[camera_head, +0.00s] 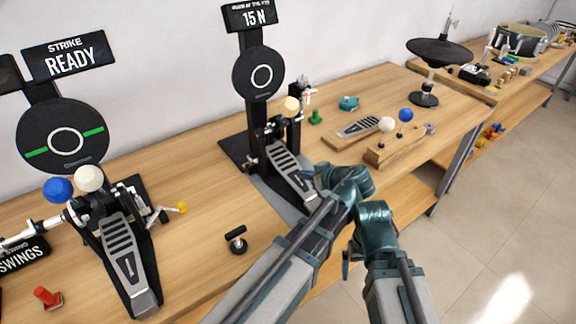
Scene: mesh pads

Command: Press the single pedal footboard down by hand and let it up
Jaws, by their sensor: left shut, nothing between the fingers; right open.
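The single pedal stands at mid-bench, with a grey slotted footboard (286,165) sloping down toward the bench front and a cream beater (291,104) in front of a round black pad (258,73). My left gripper (309,177) is shut and empty, at the lower end of this footboard. My wrist hides part of that end, and I cannot tell whether the fingers touch it. My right gripper (350,262) is open, held low past the bench's front edge, clear of the pedal.
Another pedal (122,250) with blue and white beaters stands at left before a pad (62,137) under a "STRIKE READY" sign (69,58). A "15 N" sign (252,16) tops the middle pad. A black knob (236,240) stands between the pedals. A loose footboard (358,127) lies right.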

